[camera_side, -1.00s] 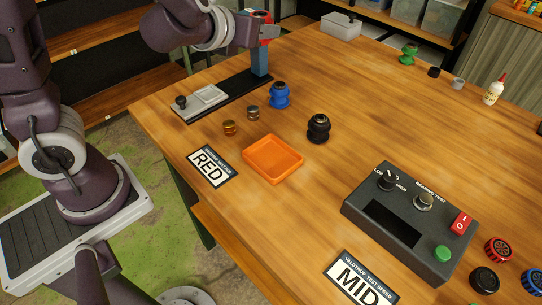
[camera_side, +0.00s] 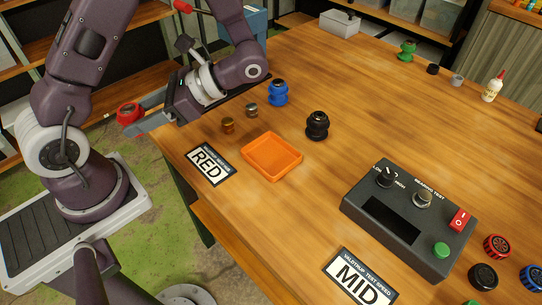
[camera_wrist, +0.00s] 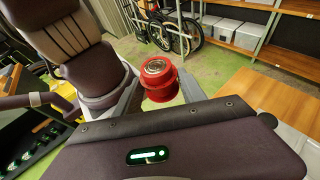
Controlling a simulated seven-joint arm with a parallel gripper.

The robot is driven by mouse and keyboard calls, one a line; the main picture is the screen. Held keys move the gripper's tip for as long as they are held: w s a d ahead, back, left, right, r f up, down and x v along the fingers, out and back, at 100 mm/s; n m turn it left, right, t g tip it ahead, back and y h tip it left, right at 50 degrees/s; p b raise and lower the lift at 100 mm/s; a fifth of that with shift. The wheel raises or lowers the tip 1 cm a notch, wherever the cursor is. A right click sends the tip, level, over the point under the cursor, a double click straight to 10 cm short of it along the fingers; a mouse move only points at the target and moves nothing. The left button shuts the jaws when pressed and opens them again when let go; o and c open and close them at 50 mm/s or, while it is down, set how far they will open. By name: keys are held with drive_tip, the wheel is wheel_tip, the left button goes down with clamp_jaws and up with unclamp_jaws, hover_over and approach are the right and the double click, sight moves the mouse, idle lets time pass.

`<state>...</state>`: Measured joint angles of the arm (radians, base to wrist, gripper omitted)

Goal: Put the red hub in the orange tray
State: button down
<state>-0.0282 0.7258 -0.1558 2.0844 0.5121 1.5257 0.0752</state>
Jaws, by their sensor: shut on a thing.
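The red hub (camera_side: 128,114) is between the fingers of my gripper (camera_side: 141,118), which is shut on it. In the side view it is held up in the air at the left, past the table's left edge. The wrist view shows the red hub (camera_wrist: 158,82) with a silver centre on its face, one finger on each side. The orange tray (camera_side: 272,157) lies on the table, well to the right of my gripper and nearer the camera. It is empty.
A RED sign (camera_side: 209,161) lies left of the tray. A brass part (camera_side: 227,125), a silver part (camera_side: 251,110), a blue hub (camera_side: 278,93) and a black hub (camera_side: 317,125) stand around it. A bearing test box (camera_side: 408,218) is to the right. My arm hides much of the dark-based fixture.

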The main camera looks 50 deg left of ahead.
drive_tip(key=w+d+r+n+h, duration=0.2)
drive_tip(key=d+r+n+h, duration=0.1)
drive_tip(key=d+n+h, duration=1.2)
drive_tip(key=w+d+r+n+t+h, duration=0.1)
drive_tip(key=w+r+n+t+h, duration=0.25)
drive_tip(key=w+n+t, duration=0.35)
drive_tip(key=w+r+n+t+h, duration=0.35)
drive_tip(key=w+r+t, duration=0.2)
drive_tip(key=w, duration=0.35)
drive_tip(key=shift+n+t+y, duration=0.25)
drive_tip(key=shift+n+y, duration=0.2)
drive_tip(key=shift+y, duration=0.05)
wheel_tip(320, 180, down, 18)
drive_tip(key=shift+s+r, duration=0.1)
drive_tip(key=shift+s, duration=0.05)
drive_tip(key=shift+f, duration=0.35)
drive_tip(key=shift+f, duration=0.4)
